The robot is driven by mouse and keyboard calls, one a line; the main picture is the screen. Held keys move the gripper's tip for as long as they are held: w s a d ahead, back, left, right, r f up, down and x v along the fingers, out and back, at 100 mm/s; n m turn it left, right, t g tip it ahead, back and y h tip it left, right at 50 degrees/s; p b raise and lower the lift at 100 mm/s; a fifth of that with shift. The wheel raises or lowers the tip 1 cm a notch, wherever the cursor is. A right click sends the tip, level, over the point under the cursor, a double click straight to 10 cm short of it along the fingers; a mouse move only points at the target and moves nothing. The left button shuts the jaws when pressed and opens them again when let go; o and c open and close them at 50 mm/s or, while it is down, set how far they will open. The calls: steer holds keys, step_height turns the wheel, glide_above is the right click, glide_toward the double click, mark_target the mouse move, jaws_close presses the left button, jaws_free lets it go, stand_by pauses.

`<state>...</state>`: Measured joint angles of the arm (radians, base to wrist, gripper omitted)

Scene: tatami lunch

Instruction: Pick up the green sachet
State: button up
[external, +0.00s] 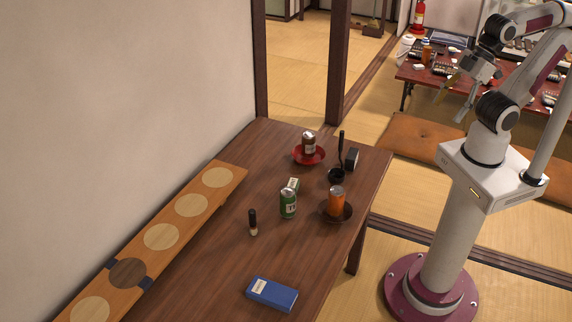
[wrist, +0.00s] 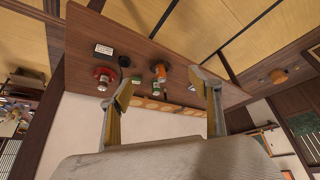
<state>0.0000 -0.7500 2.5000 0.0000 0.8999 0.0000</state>
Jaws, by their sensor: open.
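The green sachet looks to be the small green-and-white item (external: 293,184) on the dark wooden table. In the external view it sits just behind a green can (external: 288,205), which hides part of it. In the wrist view a small green item (wrist: 136,80) lies left of the green can (wrist: 155,88); I cannot tell for sure that it is the sachet. My gripper (external: 455,101) is raised at the upper right, far from the sachet and beyond the table's right edge. In the wrist view my gripper (wrist: 160,83) has its fingers wide apart, with nothing held.
An orange can (external: 336,197) on a dark saucer and a ladle (external: 336,174) stand near the sachet. A red saucer (external: 311,158) holds a brown can. A brush (external: 252,222) and a blue box (external: 271,293) are nearer the front. A long board (external: 193,232) lines the wall.

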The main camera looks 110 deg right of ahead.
steer(key=shift+w, duration=0.1)
steer(key=w+d+f+m+t, duration=0.1)
steer(key=w+f, duration=0.2)
steer(key=w, duration=0.7)
steer(key=w+d+f+m+t, duration=0.1)
steer(key=w+f, duration=0.2)
steer(key=w, duration=0.6)
steer(key=w+d+f+m+t, duration=0.1)
steer(key=w+f, duration=0.2)
steer(key=w, duration=0.7)
steer(key=m+t+h, duration=0.2)
steer(key=m+h, duration=0.2)
steer(key=h, duration=0.3)
glide_toward(294, 182)
steer(key=x, duration=0.2)
steer(key=shift+w+d, duration=0.2)
steer(key=shift+w, duration=0.15)
steer(key=shift+w+f, duration=0.1)
steer(key=shift+x, duration=1.15)
steer(key=shift+w, duration=0.1)
